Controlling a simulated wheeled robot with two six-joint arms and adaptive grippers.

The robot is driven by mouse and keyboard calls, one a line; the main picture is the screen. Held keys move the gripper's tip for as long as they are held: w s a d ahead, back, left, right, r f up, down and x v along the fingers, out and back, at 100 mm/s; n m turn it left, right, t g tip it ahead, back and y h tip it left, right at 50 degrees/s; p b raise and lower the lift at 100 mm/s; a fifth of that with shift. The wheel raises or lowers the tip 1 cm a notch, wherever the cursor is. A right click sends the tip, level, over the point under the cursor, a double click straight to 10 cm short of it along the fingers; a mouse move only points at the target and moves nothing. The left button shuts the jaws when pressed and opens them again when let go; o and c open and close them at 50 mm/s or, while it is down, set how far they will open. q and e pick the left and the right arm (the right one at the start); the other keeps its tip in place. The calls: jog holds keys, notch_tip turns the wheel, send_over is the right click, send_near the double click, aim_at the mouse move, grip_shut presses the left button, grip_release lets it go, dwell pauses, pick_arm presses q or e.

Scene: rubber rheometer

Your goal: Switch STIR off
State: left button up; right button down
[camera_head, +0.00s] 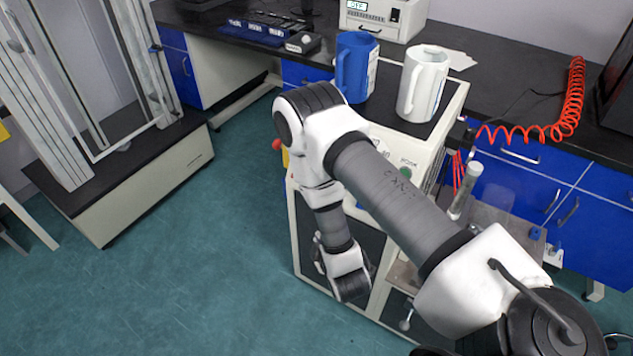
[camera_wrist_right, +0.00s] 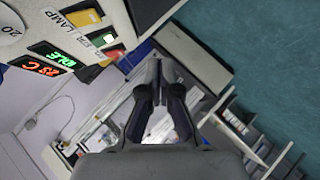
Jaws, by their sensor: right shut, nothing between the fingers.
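In the right wrist view, a tilted white control panel (camera_wrist_right: 22,95) fills the upper left. It carries a yellow-orange switch (camera_wrist_right: 83,17) beside the word LAMP and a green-lit switch (camera_wrist_right: 107,39) beside a partly readable label, possibly STIR. Red (camera_wrist_right: 42,67) and green (camera_wrist_right: 68,47) displays are lit on it. My right gripper (camera_wrist_right: 157,68) is shut and empty, to the right of the panel and apart from it in the picture. In the head view, my right arm crosses in front of the white cabinet machine (camera_head: 445,110) and hides much of its front. My left gripper is out of view.
A blue mug (camera_head: 353,68) and a white mug (camera_head: 423,84) stand on the machine's black top. A green button (camera_head: 405,172) shows on its front. A red coiled hose (camera_head: 572,100) lies at the right on the dark bench.

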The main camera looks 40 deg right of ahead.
jog(key=w+d+r+n+t+h, duration=0.1)
jog(key=w+r+n+t, duration=0.2)
jog(key=w+r, duration=0.1)
jog(key=shift+d+r+t+h, duration=0.3)
jog(key=shift+d+r+h, duration=0.1)
jog(key=shift+r, duration=0.5)
jog(key=s+d+f+p+x, duration=0.1)
jog(key=d+p+x, duration=0.1)
jog(key=x, duration=1)
jog(key=shift+w+d, duration=0.25)
jog(key=shift+d, duration=0.1)
